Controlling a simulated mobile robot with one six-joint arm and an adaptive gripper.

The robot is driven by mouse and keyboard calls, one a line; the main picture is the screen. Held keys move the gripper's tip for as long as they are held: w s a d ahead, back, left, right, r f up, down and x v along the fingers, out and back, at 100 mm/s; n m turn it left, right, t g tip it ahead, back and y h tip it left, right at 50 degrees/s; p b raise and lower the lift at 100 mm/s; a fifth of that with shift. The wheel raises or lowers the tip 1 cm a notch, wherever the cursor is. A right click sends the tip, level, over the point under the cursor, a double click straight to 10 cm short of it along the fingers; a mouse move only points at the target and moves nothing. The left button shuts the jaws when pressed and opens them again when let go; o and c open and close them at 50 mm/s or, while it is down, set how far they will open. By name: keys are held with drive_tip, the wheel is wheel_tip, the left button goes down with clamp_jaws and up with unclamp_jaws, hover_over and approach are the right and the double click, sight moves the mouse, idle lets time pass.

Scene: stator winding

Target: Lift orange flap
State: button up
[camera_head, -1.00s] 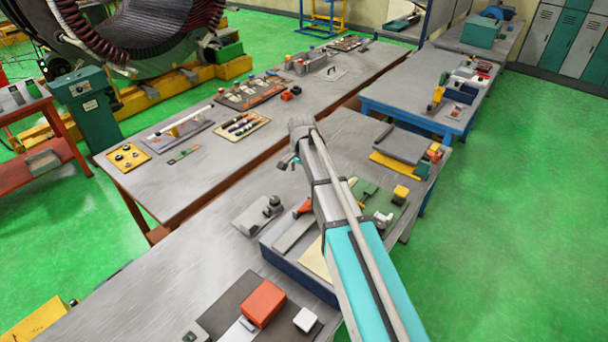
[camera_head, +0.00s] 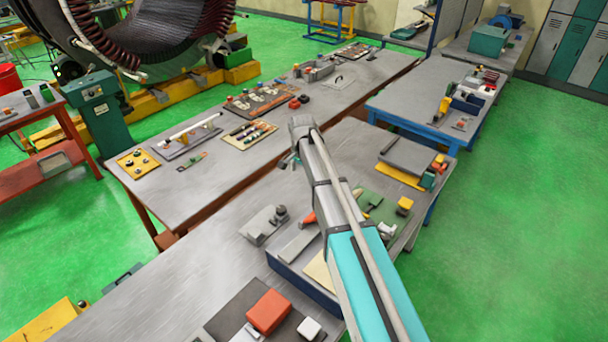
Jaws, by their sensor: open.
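An orange-red block (camera_head: 268,312) lies on a dark plate on the near bench, at the bottom of the view. A smaller orange piece (camera_head: 308,218) sits on the near bench beside my arm, partly covered by it. I cannot tell which of the two is the orange flap. My gripper (camera_head: 288,161) is at the far end of my grey and turquoise arm, over the gap between the benches and the near bench's far part. It is small in the picture, open, and apart from both orange things.
A white block (camera_head: 309,328) stands right of the orange-red block. A grey fixture (camera_head: 264,224) stands farther back. The long bench (camera_head: 222,165) on the left holds several trays. A blue-framed bench (camera_head: 410,105) stands at the right. The near bench's left part is bare.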

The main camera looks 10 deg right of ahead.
drive_tip(key=shift+w+a+r+p, duration=0.25)
drive_tip(key=shift+r+p, duration=0.1)
drive_tip(key=shift+r, duration=0.2)
idle(0.4)
drive_tip(key=s+d+f+n+b, duration=0.3)
drive_tip(key=s+f+b, duration=0.3)
drive_tip(key=s, duration=0.3)
drive_tip(key=s+d+f+n+b, duration=0.3)
drive_tip(key=s+f+b, duration=0.3)
drive_tip(key=s, duration=0.3)
drive_tip(key=s+d+f+n+b, duration=0.3)
drive_tip(key=s+f+b, duration=0.2)
drive_tip(key=s, duration=0.4)
drive_tip(key=shift+d+f+b, duration=0.3)
drive_tip(key=shift+f+b, duration=0.1)
